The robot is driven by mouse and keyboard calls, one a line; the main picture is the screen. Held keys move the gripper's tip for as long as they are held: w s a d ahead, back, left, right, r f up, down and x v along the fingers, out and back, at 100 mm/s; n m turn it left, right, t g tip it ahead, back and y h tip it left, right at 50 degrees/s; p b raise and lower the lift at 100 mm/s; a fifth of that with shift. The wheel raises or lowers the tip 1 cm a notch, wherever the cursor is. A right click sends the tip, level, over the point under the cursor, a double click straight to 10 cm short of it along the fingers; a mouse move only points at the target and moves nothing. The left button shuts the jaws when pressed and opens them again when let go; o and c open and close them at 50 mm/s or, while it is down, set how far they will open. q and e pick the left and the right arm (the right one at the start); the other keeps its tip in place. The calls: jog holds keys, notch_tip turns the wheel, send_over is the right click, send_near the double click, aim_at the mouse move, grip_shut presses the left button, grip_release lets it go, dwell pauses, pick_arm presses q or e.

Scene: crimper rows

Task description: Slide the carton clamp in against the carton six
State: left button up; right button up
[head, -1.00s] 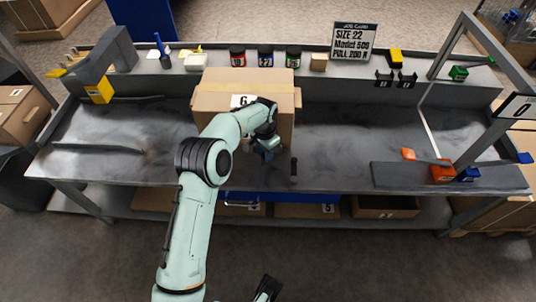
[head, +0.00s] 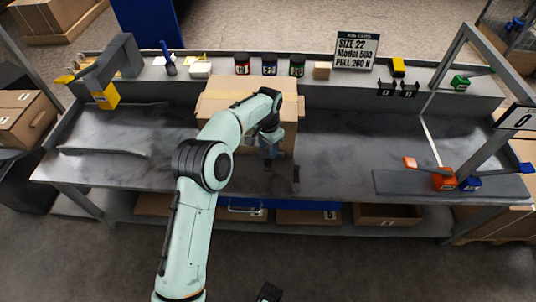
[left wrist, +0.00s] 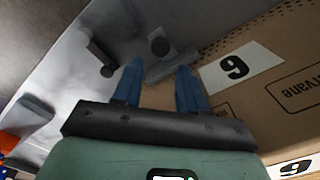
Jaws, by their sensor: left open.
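The carton six (head: 225,98) is a brown box on the bench. In the left wrist view its side (left wrist: 275,75) bears a white label with a 6, which appears upside down. A grey bar with a dark round knob, seemingly the carton clamp (left wrist: 172,66), lies beside the carton's lower edge. My left gripper (head: 269,153) is low at the carton's front side. Its two blue fingers (left wrist: 158,72) are open, with the grey bar showing just beyond and between the tips. I cannot tell whether they touch it. A dark part, probably my right gripper (head: 268,292), is cut off below.
A short dark upright handle (head: 296,174) stands near the bench's front edge; it also shows in the left wrist view (left wrist: 102,56). Jars (head: 269,65) and a job card (head: 356,50) stand on the back shelf. A grey frame stands right. The bench left of the carton is mostly clear.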

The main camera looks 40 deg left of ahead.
pick_arm(q)
notch_tip(320, 180, up, 6)
jog(key=p, duration=0.1)
jog(key=shift+r, duration=0.25)
